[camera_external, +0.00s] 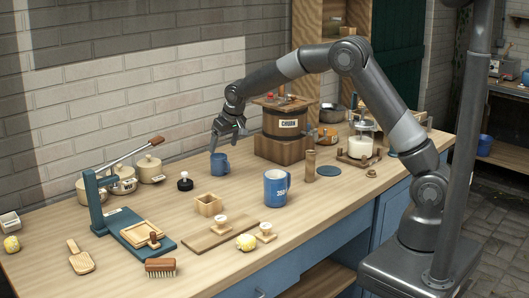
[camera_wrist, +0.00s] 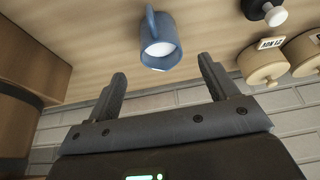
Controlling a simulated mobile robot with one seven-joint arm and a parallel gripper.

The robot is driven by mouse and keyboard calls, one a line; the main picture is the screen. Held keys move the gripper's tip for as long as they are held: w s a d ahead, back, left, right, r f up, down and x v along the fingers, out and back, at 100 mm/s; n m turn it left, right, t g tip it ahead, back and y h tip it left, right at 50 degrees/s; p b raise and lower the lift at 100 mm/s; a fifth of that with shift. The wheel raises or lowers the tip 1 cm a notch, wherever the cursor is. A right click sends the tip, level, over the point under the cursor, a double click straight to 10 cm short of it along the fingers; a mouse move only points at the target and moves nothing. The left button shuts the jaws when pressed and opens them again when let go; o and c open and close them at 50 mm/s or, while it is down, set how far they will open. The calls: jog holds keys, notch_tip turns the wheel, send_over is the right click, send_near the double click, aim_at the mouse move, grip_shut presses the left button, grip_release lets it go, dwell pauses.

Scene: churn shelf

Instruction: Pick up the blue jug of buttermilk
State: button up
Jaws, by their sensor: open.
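A small blue jug (camera_external: 220,164) stands upright on the wooden worktop, left of the churn, below my gripper (camera_external: 229,139). In the wrist view the blue jug (camera_wrist: 160,46) shows a handle and a white round surface at its mouth, which looks like the buttermilk. My gripper (camera_wrist: 162,70) is open and empty; its fingers are spread, with the jug just beyond the gap between the tips and apart from them.
The wooden churn (camera_external: 285,121) on its block stands close right of the small jug. A small wooden box (camera_external: 208,204) is in front. The brick wall (camera_external: 160,88) rises behind.

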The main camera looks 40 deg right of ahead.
aim_at(219, 160)
jog(key=x, duration=0.8)
jog(key=shift+w+f, duration=0.2)
jog(key=shift+f, duration=0.1)
jog(key=c, duration=1.2)
